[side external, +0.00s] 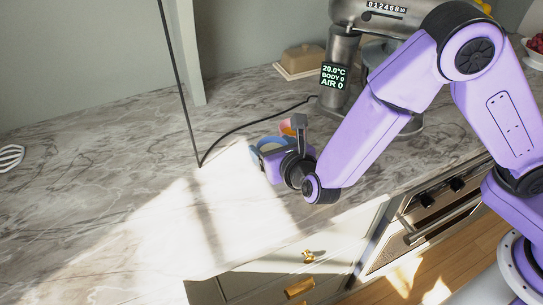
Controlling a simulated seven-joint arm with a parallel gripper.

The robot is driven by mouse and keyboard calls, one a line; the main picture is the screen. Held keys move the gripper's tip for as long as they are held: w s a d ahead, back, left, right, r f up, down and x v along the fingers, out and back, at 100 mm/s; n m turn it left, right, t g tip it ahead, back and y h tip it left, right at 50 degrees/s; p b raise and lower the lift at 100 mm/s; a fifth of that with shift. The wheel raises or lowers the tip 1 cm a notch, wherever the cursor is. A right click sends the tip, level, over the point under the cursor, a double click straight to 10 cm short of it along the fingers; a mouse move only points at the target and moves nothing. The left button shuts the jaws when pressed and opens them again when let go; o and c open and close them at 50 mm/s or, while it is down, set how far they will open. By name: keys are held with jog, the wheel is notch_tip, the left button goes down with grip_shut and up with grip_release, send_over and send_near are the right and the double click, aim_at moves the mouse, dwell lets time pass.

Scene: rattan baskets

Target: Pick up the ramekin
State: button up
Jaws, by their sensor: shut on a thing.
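My gripper (262,154) is low over the marble counter, near its front edge. It is shut on a small blue round dish (268,141), which I take for the ramekin. Only part of the blue rim shows; the purple hand and dark wrist cover the rest. The fingertips are mostly hidden. I cannot tell whether the dish touches the counter. An orange-pink rounded thing (286,127) shows just behind the hand, partly hidden by it.
A metal appliance (339,65) with a display stands behind, its black cable (232,136) running near the hand. A covered butter dish (302,58) is at the back. A white slotted utensil (11,156) lies far left. The left counter (90,190) is clear.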

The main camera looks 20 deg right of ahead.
jog(key=s+d+r, duration=0.8)
jog(key=s+r, duration=0.2)
jog(key=s, duration=0.1)
notch_tip(320, 180, up, 24)
jog(key=w+d+m+g+h, duration=0.1)
jog(key=w+d+m+h, duration=0.25)
jog(key=d, duration=0.55)
jog(key=w+d+m+g+h, duration=0.1)
jog(key=w+d+m+h, duration=0.15)
jog(key=w+d, duration=0.4)
jog(key=f+m, duration=0.1)
jog(key=f, duration=0.1)
jog(key=s+d+f+m+t+y, duration=0.1)
jog(key=f, duration=0.2)
jog(key=d+f+t, duration=0.1)
jog(key=f, duration=0.2)
jog(key=shift+s+f+m+y, duration=0.15)
jog(key=shift+s+m+y, duration=0.15)
jog(key=shift+m+y, duration=0.1)
jog(key=shift+s+d+r+m+t+y, duration=0.3)
jog(key=shift+m+t, duration=0.2)
jog(key=shift+m, duration=0.6)
jog(key=shift+s+d+r+m+t+y, duration=0.15)
jog(key=shift+d+m+t+y, duration=0.3)
jog(key=shift+m, duration=0.65)
jog(key=shift+s+d+r+m+t+y, duration=0.1)
jog(key=shift+d+r+m+t+y, duration=0.15)
jog(key=shift+m+t, duration=0.6)
